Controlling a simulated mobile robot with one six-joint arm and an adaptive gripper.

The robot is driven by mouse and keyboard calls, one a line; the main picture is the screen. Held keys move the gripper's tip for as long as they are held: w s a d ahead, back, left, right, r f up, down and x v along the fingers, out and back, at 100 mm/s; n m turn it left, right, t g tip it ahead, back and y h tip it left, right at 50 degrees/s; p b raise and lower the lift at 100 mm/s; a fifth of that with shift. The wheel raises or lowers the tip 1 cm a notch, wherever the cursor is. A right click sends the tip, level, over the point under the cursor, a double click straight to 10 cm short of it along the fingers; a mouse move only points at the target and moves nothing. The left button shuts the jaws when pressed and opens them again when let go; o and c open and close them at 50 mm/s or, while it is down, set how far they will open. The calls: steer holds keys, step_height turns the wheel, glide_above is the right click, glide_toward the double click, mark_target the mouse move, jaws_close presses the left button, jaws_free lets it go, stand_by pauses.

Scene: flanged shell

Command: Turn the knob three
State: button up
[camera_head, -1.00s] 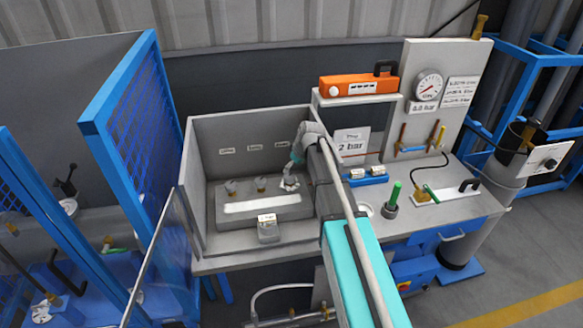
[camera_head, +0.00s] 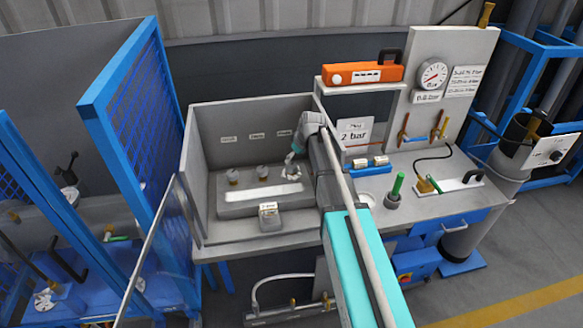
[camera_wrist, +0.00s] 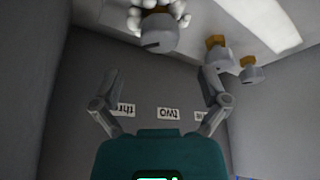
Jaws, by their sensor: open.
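Three knobs stand in a row on the grey block in the open-fronted enclosure. Labels on its back wall read one, two and three from left to right in the head view. Knob three (camera_wrist: 157,32) is the nearest and largest in the wrist view, grey with a tan base. Its label (camera_wrist: 124,110) shows upside down and partly hidden by a finger. Knob two (camera_wrist: 217,57) and knob one (camera_wrist: 251,72) are farther right. My gripper (camera_wrist: 158,73) is open and empty, its fingers spread, apart from knob three. In the head view my arm partly hides knob three.
The enclosure's grey side wall (camera_head: 194,180) stands left of the knobs. A small labelled grey box (camera_head: 269,222) is in front of the block. Right of my arm, a green-handled tool (camera_head: 397,187) stands on the bench.

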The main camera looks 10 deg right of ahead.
mark_target(291, 165)
steer(key=shift+b+x, duration=2.3)
steer(key=shift+x, duration=0.45)
steer(key=c, duration=1.1)
steer(key=shift+c, duration=0.2)
steer(key=shift+m, duration=0.4)
steer(key=m+t+h, duration=0.1)
steer(key=m, duration=0.3)
steer(key=shift+h, duration=0.4)
steer(key=m+h, duration=0.1)
steer(key=m, duration=0.4)
steer(key=shift+h, duration=0.4)
